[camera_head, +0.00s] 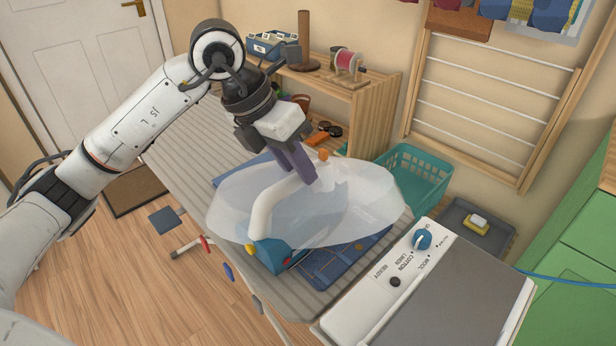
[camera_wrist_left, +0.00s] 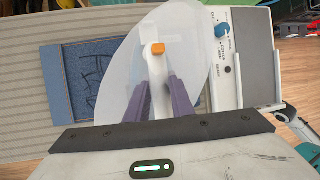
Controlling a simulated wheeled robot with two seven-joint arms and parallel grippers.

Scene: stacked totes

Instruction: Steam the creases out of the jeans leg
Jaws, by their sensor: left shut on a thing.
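My left gripper (camera_head: 300,168) is shut on the white handle of the steam iron (camera_head: 264,214), over the ironing board (camera_head: 185,140). The iron has a blue head at its near end and an orange button by my purple fingers. A pale, see-through cloud (camera_head: 365,195) surrounds the iron. The blue jeans leg (camera_head: 345,262) lies on the board, partly behind the cloud and iron. In the left wrist view the jeans leg (camera_wrist_left: 56,92) shows dark crease lines left of the cloud. I cannot tell whether the iron touches the cloth. My right gripper is in neither view.
A white steam station (camera_head: 365,292) with a blue dial (camera_head: 423,238) stands at the board's right end. Behind are a teal basket (camera_head: 412,165), a wooden shelf (camera_head: 375,100) with spools, and a grey tray (camera_head: 495,240) with a sponge. The board's far left part is clear.

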